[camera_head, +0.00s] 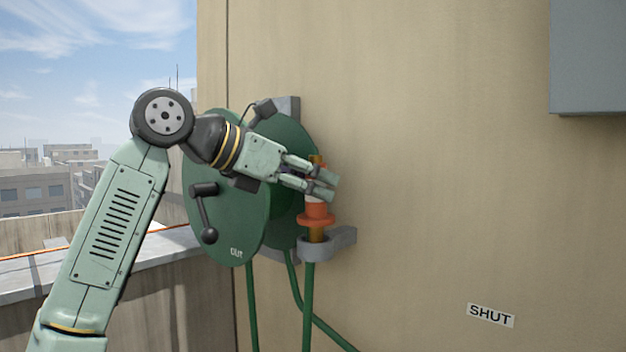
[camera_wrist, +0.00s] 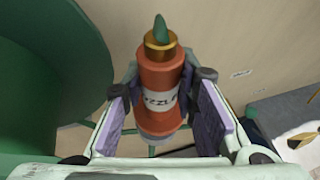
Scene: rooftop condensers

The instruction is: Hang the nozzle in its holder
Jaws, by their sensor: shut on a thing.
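The nozzle (camera_head: 317,215) is orange with a white label and brass ends. It stands about upright at the wall, its lower brass part at the ring of the grey holder (camera_head: 342,239). Its orange flange is just above the ring, and I cannot tell whether it rests there. My gripper (camera_head: 322,187) is shut on the nozzle's upper body and hides part of it. In the wrist view, the nozzle (camera_wrist: 158,77) sits between the two pads of my gripper (camera_wrist: 165,108), with its lettering partly showing.
A green hose reel (camera_head: 225,225) with a dark crank (camera_head: 204,212) is on the wall just left of the nozzle. A green hose (camera_head: 308,300) hangs below the holder. A grey box (camera_head: 588,60) is at upper right.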

